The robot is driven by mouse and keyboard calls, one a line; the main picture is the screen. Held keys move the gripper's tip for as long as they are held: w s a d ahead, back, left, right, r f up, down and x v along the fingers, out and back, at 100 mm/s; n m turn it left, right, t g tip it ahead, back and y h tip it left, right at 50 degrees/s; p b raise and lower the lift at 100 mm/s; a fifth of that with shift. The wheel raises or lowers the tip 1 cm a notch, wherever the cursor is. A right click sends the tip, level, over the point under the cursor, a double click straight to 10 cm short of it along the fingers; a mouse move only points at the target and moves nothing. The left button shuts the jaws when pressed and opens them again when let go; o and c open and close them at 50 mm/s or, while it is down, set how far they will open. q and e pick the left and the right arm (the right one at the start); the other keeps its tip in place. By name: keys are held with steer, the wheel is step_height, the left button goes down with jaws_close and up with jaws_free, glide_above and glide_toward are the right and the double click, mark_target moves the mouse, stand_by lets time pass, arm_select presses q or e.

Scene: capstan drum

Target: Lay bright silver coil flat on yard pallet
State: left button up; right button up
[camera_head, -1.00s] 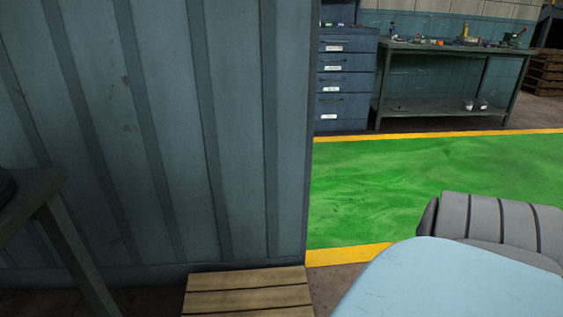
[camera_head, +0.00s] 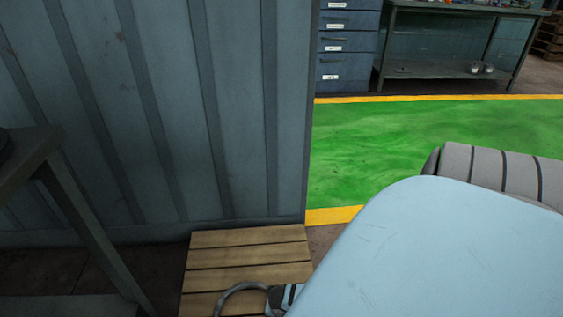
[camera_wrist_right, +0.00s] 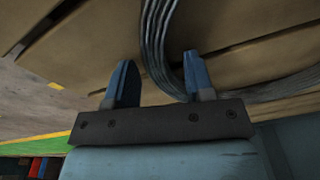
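The yard pallet (camera_head: 248,255), made of light wooden slats, is at the bottom centre of the head view, and its slats (camera_wrist_right: 90,50) fill much of the right wrist view. The silver coil (camera_head: 232,289) appears as a grey ring over the pallet's near part, cut off by the bottom edge. It looks flat and low, but contact with the slats is hard to judge. In the wrist view the coil's strands (camera_wrist_right: 154,40) run down between the spread fingers of my right gripper (camera_wrist_right: 158,62), then curve right behind one finger. That gripper is open. My left gripper is out of view.
A ribbed blue-grey wall (camera_head: 160,130) stands directly behind the pallet. A dark metal table (camera_head: 85,220) is at the left. A green floor area (camera_head: 400,150) with yellow edges is at the right, with drawers (camera_head: 348,45) and a workbench (camera_head: 450,65) beyond.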

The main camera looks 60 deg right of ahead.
steer(key=shift+s+f, duration=0.1)
steer(key=shift+s, duration=0.05)
steer(key=shift+a+r+p, duration=0.1)
steer(key=shift+r+p, duration=0.6)
steer(key=shift+r, duration=0.25)
steer(key=r+p, duration=0.1)
steer(key=r, duration=0.1)
steer(key=r+p, duration=0.1)
steer(key=r, duration=0.1)
steer(key=r+p, duration=0.1)
steer(key=r, duration=0.1)
steer(key=shift+s+a+p, duration=0.15)
steer(key=shift+a+p, duration=0.2)
steer(key=shift+p, duration=0.05)
arm_select(q)
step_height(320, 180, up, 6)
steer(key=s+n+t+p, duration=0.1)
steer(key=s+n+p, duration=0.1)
steer(key=p, duration=0.1)
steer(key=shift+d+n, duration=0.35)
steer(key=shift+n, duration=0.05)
arm_select(e)
step_height(320, 180, up, 6)
steer(key=shift+s+a, duration=0.2)
steer(key=shift+a, duration=0.1)
